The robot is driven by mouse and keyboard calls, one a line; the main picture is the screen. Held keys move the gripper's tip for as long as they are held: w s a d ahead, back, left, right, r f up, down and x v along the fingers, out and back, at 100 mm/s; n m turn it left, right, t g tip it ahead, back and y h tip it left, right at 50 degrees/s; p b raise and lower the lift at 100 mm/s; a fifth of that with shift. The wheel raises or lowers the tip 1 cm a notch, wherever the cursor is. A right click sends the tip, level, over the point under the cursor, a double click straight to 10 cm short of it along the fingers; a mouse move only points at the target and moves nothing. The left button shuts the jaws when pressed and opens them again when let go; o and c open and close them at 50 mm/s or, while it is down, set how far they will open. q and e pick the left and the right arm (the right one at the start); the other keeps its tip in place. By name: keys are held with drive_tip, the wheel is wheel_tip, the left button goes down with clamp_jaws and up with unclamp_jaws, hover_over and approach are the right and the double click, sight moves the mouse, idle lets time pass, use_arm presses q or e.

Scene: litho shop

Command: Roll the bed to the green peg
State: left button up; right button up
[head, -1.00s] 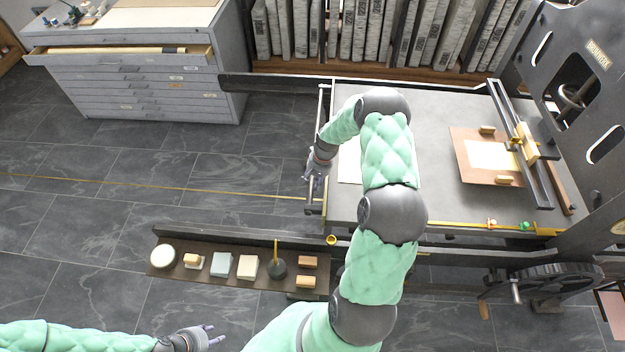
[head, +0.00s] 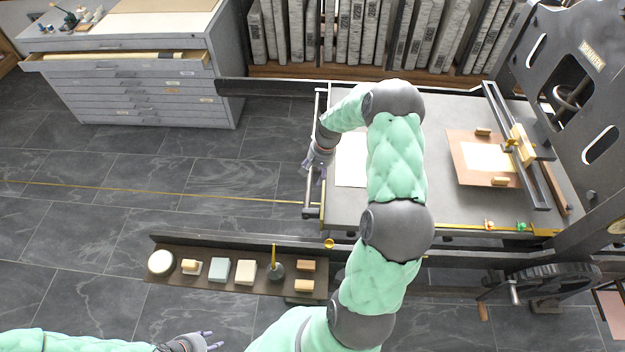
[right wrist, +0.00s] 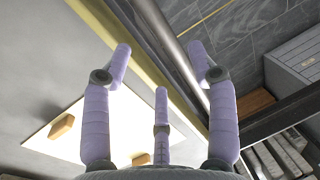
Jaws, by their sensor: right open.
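The bed (head: 341,207) is a flat grey slab on the press, with a metal bar (head: 317,112) along its left end. The green peg (head: 521,227) stands on the front rail at the right, beside the press frame. My right gripper (head: 309,170) is open at the bar. In the right wrist view, its spread fingers (right wrist: 163,75) show with the bar (right wrist: 168,45) running between them; I cannot tell whether they touch it. My left gripper (head: 214,341) is open and empty at the bottom, away from the bed.
A brown board with paper (head: 455,140) lies on the bed. A shelf (head: 170,282) with sponges and blocks runs along the front. Floor left of the bed is clear up to the drawer cabinet (head: 140,100).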

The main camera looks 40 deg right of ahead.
drive_tip(key=shift+s+d+r, duration=0.15)
drive_tip(key=shift+r, duration=0.95)
drive_tip(key=shift+s+d+r, duration=0.1)
drive_tip(key=shift+s+r, duration=0.05)
drive_tip(key=shift+r, duration=0.9)
